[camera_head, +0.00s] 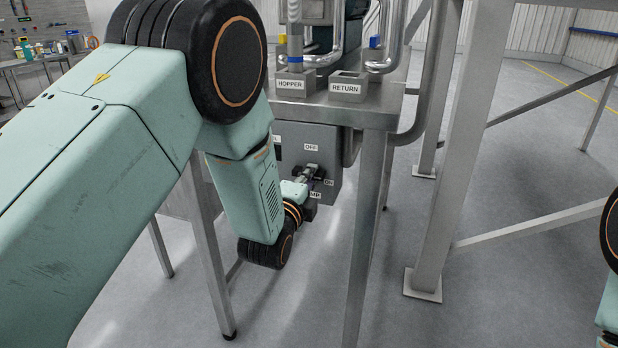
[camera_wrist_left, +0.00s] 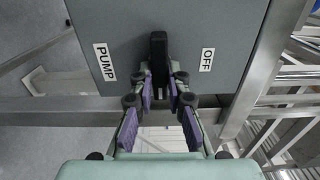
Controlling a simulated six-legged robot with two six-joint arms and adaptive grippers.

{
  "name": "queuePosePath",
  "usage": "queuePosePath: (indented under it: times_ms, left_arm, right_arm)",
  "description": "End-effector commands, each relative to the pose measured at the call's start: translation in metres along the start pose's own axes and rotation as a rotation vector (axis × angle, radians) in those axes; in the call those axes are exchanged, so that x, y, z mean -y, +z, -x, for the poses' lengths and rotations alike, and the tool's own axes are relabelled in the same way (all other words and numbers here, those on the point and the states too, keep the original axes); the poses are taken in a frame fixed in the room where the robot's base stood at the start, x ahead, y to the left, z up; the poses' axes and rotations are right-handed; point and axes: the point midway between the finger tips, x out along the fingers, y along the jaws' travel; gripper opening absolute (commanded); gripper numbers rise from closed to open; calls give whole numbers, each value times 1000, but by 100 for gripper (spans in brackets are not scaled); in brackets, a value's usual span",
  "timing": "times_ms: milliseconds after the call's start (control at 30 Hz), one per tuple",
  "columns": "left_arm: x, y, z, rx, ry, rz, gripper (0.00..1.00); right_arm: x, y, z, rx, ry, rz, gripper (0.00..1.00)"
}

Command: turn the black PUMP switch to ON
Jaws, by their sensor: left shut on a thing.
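The black PUMP switch (camera_wrist_left: 159,48) is on the face of a grey control box (camera_head: 327,136) under the steel table. My left gripper (camera_wrist_left: 160,88) is shut on the switch handle, its purple pads on either side. In the wrist view the PUMP label (camera_wrist_left: 104,62) is left of the handle and the OFF label (camera_wrist_left: 207,60) is right. In the head view the OFF label (camera_head: 311,147) is above the switch and the ON label (camera_head: 328,182) is to its lower right. The gripper partly hides the switch there. My right gripper is out of view.
The steel table (camera_head: 382,118) carries the HOPPER socket (camera_head: 290,85) and the RETURN socket (camera_head: 347,87) above the box. Table legs stand close to my left arm. Steel posts and braces (camera_head: 452,130) stand at right. A workbench (camera_head: 40,62) is at far left.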

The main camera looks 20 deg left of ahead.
Motion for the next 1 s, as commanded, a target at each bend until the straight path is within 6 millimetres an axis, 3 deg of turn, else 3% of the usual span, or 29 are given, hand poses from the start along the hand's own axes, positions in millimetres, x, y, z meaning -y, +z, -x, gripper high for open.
queuePosePath:
  times_ms: [133, 167, 400, 767, 1000]
  left_arm:
    - [-1, 0, 0, -2, 3, -3, 0]
    - [-1, 0, 0, -2, 3, -3, 17]
    - [-1, 0, 0, -1, 2, -1, 38]
    - [0, 0, 4, -1, 1, 0, 38]
    - [-1, 0, 37, -1, 5, -1, 38]
  right_arm:
    - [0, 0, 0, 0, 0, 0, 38]
    - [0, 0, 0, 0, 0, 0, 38]
    - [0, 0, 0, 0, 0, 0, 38]
    - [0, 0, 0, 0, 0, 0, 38]
    - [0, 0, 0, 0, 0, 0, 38]
